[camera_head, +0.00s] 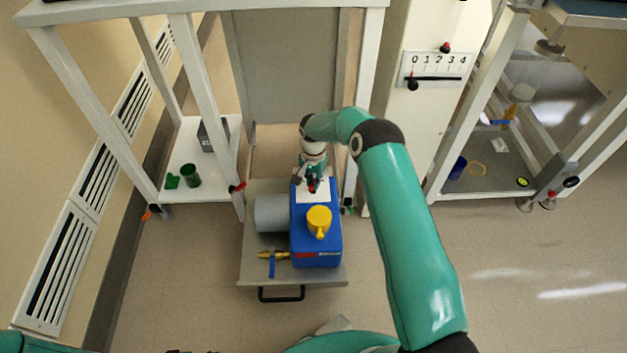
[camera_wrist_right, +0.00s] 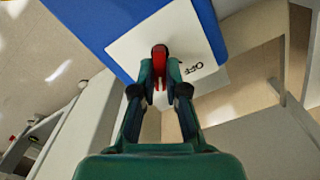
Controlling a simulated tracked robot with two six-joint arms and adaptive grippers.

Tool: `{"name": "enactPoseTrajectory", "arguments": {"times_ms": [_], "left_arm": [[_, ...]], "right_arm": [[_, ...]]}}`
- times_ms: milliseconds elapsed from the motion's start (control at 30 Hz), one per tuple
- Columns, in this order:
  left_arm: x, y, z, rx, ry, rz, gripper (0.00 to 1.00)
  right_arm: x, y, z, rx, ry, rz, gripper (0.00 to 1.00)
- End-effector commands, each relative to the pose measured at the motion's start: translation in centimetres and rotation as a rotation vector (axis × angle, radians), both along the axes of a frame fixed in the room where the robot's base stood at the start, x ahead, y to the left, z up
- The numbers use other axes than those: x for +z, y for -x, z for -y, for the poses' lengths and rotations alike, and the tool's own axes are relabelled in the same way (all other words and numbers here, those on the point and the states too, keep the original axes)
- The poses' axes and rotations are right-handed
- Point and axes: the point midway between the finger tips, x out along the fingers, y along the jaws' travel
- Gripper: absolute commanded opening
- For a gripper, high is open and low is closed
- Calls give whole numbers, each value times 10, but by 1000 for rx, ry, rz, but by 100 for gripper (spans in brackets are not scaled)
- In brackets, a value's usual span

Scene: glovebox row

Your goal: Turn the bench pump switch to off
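The bench pump (camera_head: 316,248) is a blue box with a yellow valve handle (camera_head: 319,220) and a grey cylinder at its left. Its red switch lever (camera_wrist_right: 159,56) stands on a white plate (camera_wrist_right: 130,45) in the right wrist view. The plate's printed "OFF" (camera_wrist_right: 193,68) shows to the right of the lever, turned in the picture. My right gripper (camera_wrist_right: 159,72) has its fingers on both sides of the lever and looks shut on it. In the head view my right gripper (camera_head: 312,183) comes down over the plate at the pump's far end. My left gripper is out of view.
The pump stands on a grey pull-out shelf (camera_head: 255,271) with a black handle (camera_head: 281,294). A small brass valve with a blue handle (camera_head: 271,265) lies in front of the cylinder. White frame legs (camera_head: 207,90) flank the shelf. A green cup (camera_head: 190,175) stands at left.

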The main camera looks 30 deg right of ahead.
Motion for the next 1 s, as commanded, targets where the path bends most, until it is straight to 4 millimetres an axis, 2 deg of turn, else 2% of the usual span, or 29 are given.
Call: {"name": "enactPoseTrajectory", "arguments": {"times_ms": [467,1000], "left_arm": [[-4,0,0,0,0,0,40],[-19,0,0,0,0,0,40]], "right_arm": [[-1,-1,-1,50,0,0,0],[-1,-2,-1,388,-1,0,0]]}}
